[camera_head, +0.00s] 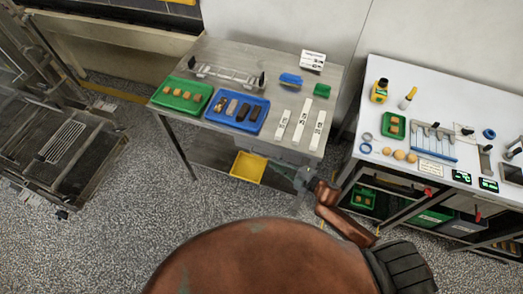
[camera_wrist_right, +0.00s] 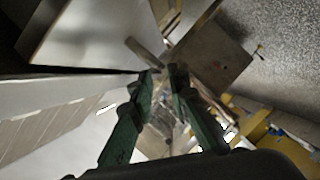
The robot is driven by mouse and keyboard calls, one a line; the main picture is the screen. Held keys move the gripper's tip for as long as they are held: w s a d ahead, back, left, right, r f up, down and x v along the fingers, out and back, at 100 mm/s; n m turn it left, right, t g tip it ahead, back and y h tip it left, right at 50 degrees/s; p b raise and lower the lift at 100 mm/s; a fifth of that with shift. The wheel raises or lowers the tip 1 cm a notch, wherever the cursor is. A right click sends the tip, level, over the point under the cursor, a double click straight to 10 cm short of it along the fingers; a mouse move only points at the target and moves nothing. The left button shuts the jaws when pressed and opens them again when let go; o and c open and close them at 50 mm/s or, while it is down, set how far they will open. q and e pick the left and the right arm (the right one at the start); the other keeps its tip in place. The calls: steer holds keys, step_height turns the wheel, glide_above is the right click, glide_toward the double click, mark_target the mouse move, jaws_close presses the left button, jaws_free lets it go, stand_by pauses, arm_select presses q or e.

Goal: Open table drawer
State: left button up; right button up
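The steel table (camera_head: 258,60) stands at the upper middle of the head view. A grey drawer front (camera_head: 268,151) shows under its front edge, right of centre; I see no clear gap that tells whether it is pulled out. My right gripper (camera_head: 305,178) is at the table's front right corner, just right of and below the drawer front. Contact with the drawer cannot be told. In the right wrist view, its green fingers (camera_wrist_right: 163,72) stand apart with a gap between the tips, and no held object is clear. My left gripper is not in view.
A yellow tray (camera_head: 249,166) is below the table. Green (camera_head: 163,100) and blue (camera_head: 262,126) trays with food pieces and white labelled strips lie on top. A white-topped bench (camera_head: 440,105) stands close on the right. Speckled floor (camera_head: 130,200) is open at the left.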

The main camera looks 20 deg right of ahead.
steer(key=x, duration=0.7)
steer(key=shift+w+a+r, duration=0.1)
steer(key=shift+w+a, duration=0.1)
steer(key=shift+w, duration=0.1)
jaws_close()
stand_by(0.4)
